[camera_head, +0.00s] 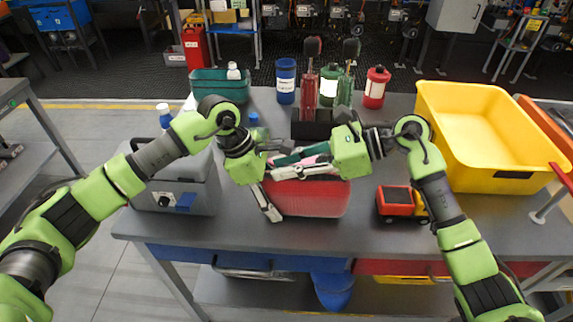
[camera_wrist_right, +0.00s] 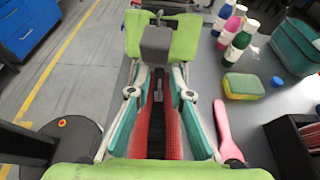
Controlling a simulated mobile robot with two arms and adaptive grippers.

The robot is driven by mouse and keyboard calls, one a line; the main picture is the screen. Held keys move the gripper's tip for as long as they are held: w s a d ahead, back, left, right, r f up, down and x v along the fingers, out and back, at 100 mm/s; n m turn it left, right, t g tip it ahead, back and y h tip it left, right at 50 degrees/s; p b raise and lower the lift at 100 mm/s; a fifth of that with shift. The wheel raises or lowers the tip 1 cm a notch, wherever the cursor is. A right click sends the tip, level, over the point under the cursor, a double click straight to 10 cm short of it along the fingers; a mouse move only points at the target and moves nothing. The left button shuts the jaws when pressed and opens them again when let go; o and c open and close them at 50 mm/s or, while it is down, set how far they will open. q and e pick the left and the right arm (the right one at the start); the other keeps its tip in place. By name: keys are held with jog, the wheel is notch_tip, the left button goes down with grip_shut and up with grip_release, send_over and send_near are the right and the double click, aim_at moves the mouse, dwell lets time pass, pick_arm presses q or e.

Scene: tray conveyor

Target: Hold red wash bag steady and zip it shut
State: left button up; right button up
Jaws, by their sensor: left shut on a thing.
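The red wash bag (camera_head: 310,200) stands upright on the grey table, in front of a black box. In the right wrist view its red sides (camera_wrist_right: 172,128) run on both sides of a dark zip strip (camera_wrist_right: 157,105). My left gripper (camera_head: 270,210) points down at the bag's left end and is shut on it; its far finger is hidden. My right gripper (camera_head: 280,170) reaches left across the bag's top, its fingers along the opening. The zip's pull is hidden.
A toy truck (camera_head: 400,203) stands right of the bag, and a yellow crate (camera_head: 437,140) behind it. A grey case (camera_head: 160,190) is at the left. A pink brush (camera_wrist_right: 228,130), a sponge (camera_wrist_right: 243,86) and several bottles lie or stand behind the bag.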

grip_shut()
jog(key=d, duration=1.1)
jog(key=shift+d, duration=0.4)
pick_arm(q)
jog(key=shift+a, duration=0.15)
pick_arm(e)
jog(key=shift+w+d, duration=0.1)
jog(key=shift+d, duration=0.05)
grip_release()
pick_arm(q)
jog(key=shift+f, duration=0.1)
